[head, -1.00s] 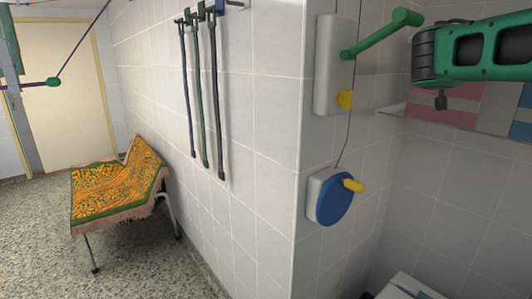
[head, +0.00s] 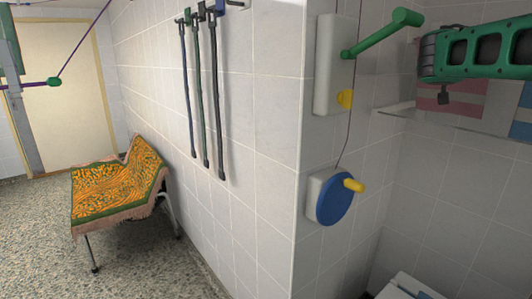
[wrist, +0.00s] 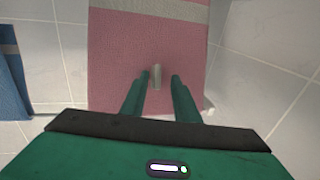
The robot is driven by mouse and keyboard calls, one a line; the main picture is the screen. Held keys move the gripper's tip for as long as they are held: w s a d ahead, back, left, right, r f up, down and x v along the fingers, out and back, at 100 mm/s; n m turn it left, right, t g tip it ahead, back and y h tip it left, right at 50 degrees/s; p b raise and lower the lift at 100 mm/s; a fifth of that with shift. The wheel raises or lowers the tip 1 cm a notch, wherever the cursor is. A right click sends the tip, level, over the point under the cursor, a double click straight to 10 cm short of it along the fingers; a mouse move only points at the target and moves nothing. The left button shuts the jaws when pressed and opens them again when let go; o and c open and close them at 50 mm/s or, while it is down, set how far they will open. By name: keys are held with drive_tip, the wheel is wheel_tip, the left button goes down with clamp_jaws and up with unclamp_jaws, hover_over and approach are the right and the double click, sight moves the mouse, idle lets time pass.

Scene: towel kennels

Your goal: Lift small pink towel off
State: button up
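The pink towel (wrist: 112,60) hangs against the tiled wall and fills the upper middle of the wrist view, with a pale stripe near the top. In the head view part of the pink towel (head: 434,106) shows at the right, below my arm, which hides its upper part. My gripper (wrist: 160,75) points at the towel with its two green fingers apart. A small pale peg (wrist: 157,78) shows between the fingertips. I cannot tell whether the fingers touch the towel.
A blue towel (wrist: 12,85) hangs left of the pink one. A grey wall box with a green crank (head: 380,32) and a blue disc (head: 338,200) sit on the wall left of my arm.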

drive_tip(key=shift+c, duration=0.7)
clamp_jaws()
drive_tip(key=shift+r, duration=0.1)
